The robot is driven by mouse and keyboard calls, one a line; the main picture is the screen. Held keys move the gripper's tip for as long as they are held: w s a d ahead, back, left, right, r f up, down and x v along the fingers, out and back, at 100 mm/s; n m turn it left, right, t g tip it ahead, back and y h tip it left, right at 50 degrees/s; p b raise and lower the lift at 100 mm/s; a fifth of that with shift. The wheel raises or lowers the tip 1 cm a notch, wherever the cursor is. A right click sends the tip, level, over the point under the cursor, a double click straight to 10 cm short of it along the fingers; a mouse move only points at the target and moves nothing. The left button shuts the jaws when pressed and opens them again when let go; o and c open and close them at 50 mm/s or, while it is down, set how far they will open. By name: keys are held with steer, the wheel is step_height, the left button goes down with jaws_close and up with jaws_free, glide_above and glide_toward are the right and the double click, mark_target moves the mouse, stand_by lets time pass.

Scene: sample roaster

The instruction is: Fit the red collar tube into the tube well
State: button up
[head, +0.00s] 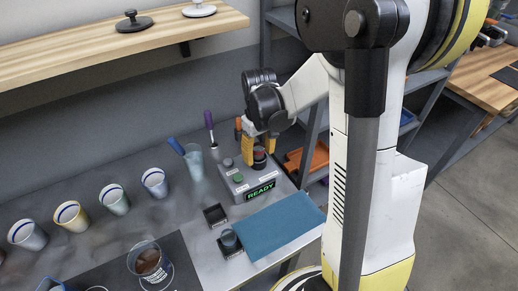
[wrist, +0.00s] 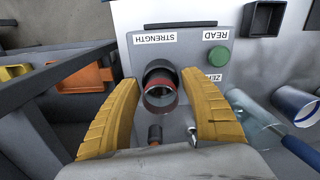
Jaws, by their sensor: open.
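The red collar tube (wrist: 161,99) stands at the dark round tube well (wrist: 157,68) on the grey meter box, by its STRENGTH label in the wrist view. Its red band shows just at the well's mouth; how deep the tube sits is hidden. In the head view the tube and well (head: 259,158) appear as a dark cylinder with red on top of the box. My gripper (wrist: 160,80) is open, with one yellow finger on each side of the tube and visible gaps between. It also shows above the box in the head view (head: 260,150).
The meter box (head: 240,183) reads READY and has a green button (wrist: 219,56). A glass (head: 195,163) with a blue-handled tool stands beside it, left of my gripper. A blue mat (head: 268,228) and small black holders (head: 215,215) lie in front. Several cups line the left.

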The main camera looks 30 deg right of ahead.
step_height(320, 180, up, 12)
stand_by(0.4)
steer(key=shift+f, duration=0.1)
steer(key=s+a+r+m+t, duration=0.1)
steer(key=s+a+r+t, duration=0.2)
steer(key=s+a+t, duration=0.4)
steer(key=s+a, duration=0.3)
steer(key=s, duration=0.2)
steer(key=shift+s+r, duration=0.15)
steer(key=shift+s, duration=0.1)
